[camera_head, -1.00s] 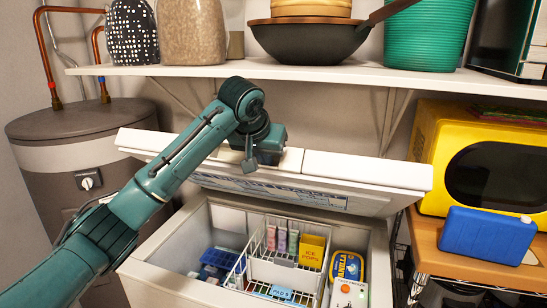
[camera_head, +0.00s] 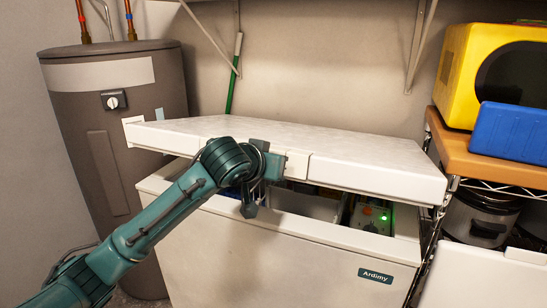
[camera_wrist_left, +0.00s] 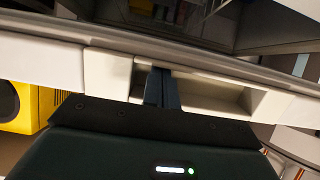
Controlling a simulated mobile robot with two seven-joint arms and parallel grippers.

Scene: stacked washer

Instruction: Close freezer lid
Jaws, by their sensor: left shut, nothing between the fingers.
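The white freezer lid (camera_head: 360,160) is tilted over the chest freezer (camera_head: 300,252), partly closed, with a gap at the front. Through the gap some of the freezer's contents show. My left gripper (camera_head: 275,168) is at the middle of the lid's front edge, by its handle recess. In the left wrist view the closed fingers (camera_wrist_left: 162,88) sit at the lid's handle recess (camera_wrist_left: 215,92), with nothing held between them. My right gripper is not in view.
A grey-brown water heater tank (camera_head: 110,150) stands left of the freezer. At right a wooden-topped rack (camera_head: 480,165) holds a yellow microwave (camera_head: 462,60) and a blue box (camera_head: 512,132). A green-handled pole (camera_head: 233,85) leans on the back wall.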

